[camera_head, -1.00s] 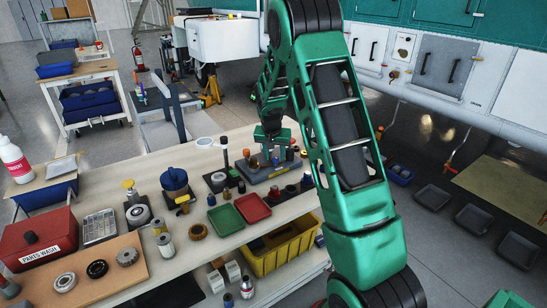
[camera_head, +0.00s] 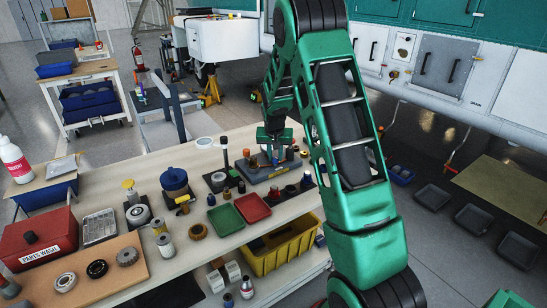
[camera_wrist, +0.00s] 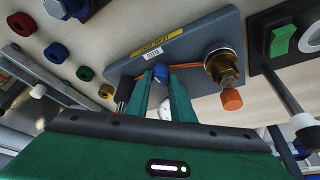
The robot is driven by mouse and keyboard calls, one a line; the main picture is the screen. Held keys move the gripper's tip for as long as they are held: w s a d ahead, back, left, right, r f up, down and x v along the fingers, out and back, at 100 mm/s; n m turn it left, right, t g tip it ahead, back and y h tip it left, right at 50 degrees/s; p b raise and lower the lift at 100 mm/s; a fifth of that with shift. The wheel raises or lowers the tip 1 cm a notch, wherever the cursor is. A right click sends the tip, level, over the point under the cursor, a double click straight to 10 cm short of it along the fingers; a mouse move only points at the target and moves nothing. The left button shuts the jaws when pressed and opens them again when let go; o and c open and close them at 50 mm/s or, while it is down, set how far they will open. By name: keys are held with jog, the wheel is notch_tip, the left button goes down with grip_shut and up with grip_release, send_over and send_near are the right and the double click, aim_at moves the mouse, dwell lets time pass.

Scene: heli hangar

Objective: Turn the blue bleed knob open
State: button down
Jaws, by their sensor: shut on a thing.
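The blue bleed knob (camera_wrist: 160,72) sits on a grey block with a yellow label (camera_wrist: 152,46) in the wrist view. My gripper (camera_wrist: 162,80) has its two green fingers on either side of the knob, shut on it. A small white round face (camera_wrist: 165,108) shows between the fingers, partly hidden. In the head view my gripper (camera_head: 275,154) is over the grey block (camera_head: 264,175) on the bench; the fingers largely hide the knob there.
A brass fitting with an orange cap (camera_wrist: 230,98) stands right of the fingers, and a green rocker switch (camera_wrist: 284,40) lies beyond it. A red tray (camera_head: 253,208) and a green tray (camera_head: 226,219) lie in front of the block. Several coloured caps surround it.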

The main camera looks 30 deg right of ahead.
jog(key=n, duration=0.2)
jog(key=n+t+y, duration=0.1)
jog(key=n, duration=0.1)
jog(key=shift+d+y, duration=0.1)
jog(key=shift+y, duration=0.2)
jog(key=n+y, duration=0.1)
jog(key=n, duration=0.3)
jog(key=shift+d, duration=0.15)
jog(key=n+y, duration=0.2)
jog(key=n, duration=0.2)
jog(key=shift+d, duration=0.15)
jog(key=shift+d+n+g+y, duration=0.1)
jog(key=shift+n+g+y, duration=0.5)
jog(key=shift+n, duration=1.5)
jog(key=shift+w, duration=0.1)
jog(key=c, duration=1.6)
grip_release()
jog(key=shift+o, duration=0.2)
jog(key=shift+r, duration=0.1)
